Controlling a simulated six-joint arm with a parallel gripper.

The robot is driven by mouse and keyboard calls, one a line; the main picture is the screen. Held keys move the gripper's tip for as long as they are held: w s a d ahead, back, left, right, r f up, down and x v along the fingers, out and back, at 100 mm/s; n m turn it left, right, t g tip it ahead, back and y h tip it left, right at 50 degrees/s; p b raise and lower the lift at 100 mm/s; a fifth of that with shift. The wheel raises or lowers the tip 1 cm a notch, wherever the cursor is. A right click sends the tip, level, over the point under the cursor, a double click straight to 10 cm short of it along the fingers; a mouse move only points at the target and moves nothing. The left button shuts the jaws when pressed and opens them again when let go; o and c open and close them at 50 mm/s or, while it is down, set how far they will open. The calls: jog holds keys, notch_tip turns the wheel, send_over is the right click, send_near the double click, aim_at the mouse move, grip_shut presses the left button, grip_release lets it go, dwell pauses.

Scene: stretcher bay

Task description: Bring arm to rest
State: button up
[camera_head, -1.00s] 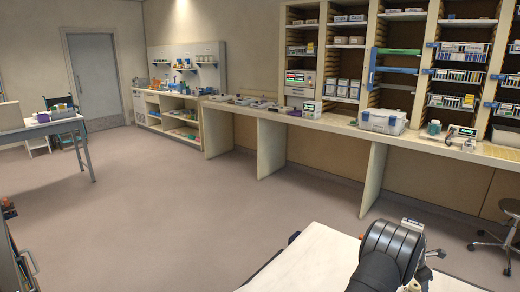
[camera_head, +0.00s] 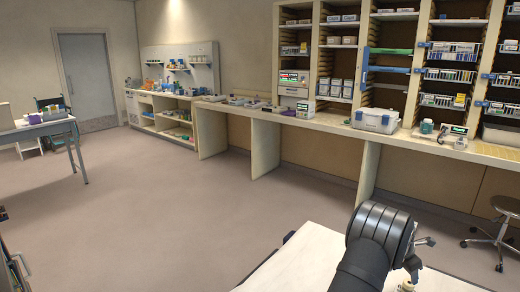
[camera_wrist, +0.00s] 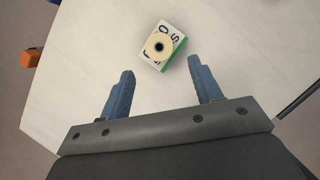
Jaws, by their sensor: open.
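My gripper (camera_wrist: 160,92) is open in the wrist view, its two blue fingers apart with nothing between them. It is above a white surface (camera_wrist: 85,60). A small white and green box (camera_wrist: 178,38) with dark lettering is beyond the fingertips, and a cream roll-like round thing (camera_wrist: 158,46) with a dark centre is on or against it. In the head view my arm is at the lower right over the white surface (camera_head: 290,262), and it hides most of the gripper.
A long counter (camera_head: 300,122) with shelves runs along the back wall. A stool (camera_head: 497,228) stands at the right and a table (camera_head: 40,130) at the left. An orange thing (camera_wrist: 31,57) is beside the white surface. The floor (camera_head: 170,210) in the middle is clear.

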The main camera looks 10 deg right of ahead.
aim_at(409, 283)
jog(key=x, duration=0.8)
jog(key=shift+s+f, duration=0.1)
jog(key=shift+d+r, duration=0.2)
jog(key=shift+d, duration=0.05)
notch_tip(409, 283, up, 4)
jog(key=shift+a+f, duration=0.1)
jog(key=shift+f, duration=0.1)
jog(key=s+d+r, duration=0.2)
jog(key=s+r, duration=0.5)
jog(key=s, duration=0.4)
jog(key=s+a+f+m, duration=0.1)
jog(key=s+a+f, duration=0.2)
jog(key=s, duration=0.9)
jog(key=s+a+f, duration=0.3)
jog(key=s, duration=0.8)
jog(key=shift+g, duration=0.3)
jog(key=shift+w+d+f, duration=0.15)
jog(key=shift+w+f, duration=0.7)
jog(key=shift+w, duration=0.65)
jog(key=shift+w+d+f, duration=0.15)
jog(key=shift+w+f, duration=0.7)
jog(key=shift+w, duration=0.7)
jog(key=shift+w+d+f, duration=0.15)
jog(key=shift+w+f, duration=0.7)
jog(key=shift+w, duration=0.65)
